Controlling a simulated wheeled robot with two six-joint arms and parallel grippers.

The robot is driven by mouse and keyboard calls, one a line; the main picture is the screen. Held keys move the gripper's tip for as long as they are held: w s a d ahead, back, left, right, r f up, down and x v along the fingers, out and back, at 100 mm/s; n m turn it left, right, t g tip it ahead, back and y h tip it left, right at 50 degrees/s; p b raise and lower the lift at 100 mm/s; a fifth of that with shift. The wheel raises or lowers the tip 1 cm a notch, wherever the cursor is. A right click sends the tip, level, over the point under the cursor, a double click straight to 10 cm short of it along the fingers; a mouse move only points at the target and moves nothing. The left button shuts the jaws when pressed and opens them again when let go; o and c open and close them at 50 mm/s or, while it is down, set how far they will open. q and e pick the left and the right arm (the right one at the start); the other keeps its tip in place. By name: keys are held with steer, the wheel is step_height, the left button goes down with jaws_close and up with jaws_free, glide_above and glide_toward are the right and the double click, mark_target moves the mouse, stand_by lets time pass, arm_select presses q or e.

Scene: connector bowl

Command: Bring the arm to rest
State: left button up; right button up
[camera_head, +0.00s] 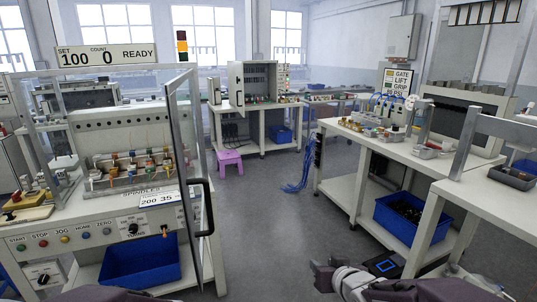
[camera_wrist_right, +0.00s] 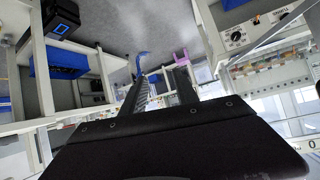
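My right gripper (camera_head: 321,274) shows at the bottom centre of the head view, held over the bare grey floor in front of the right-hand benches. Part of my right arm runs along the bottom edge of the head view. A dark part of me shows at the bottom left, but no left gripper can be made out.
A spindle machine with an open door (camera_head: 180,150) stands at left, above a blue bin (camera_head: 140,262). Right are benches with another blue bin (camera_head: 408,222) on a lower shelf. A purple stool (camera_head: 230,160) and hanging blue cables (camera_head: 297,178) are farther back. The middle floor is clear.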

steer(key=s+d+f+m+g+h, duration=0.1)
steer(key=s+d+f+g, duration=0.1)
steer(key=s+f+g, duration=0.6)
steer(key=s+d+f+g+h, duration=0.15)
steer(key=s+f, duration=0.25)
steer(key=s, duration=0.9)
step_height(320, 180, up, 12)
steer(key=p, duration=1.2)
steer(key=shift+w+d+y+p, duration=0.3)
steer(key=shift+w+y+p, duration=0.05)
steer(key=shift+w+p, duration=0.1)
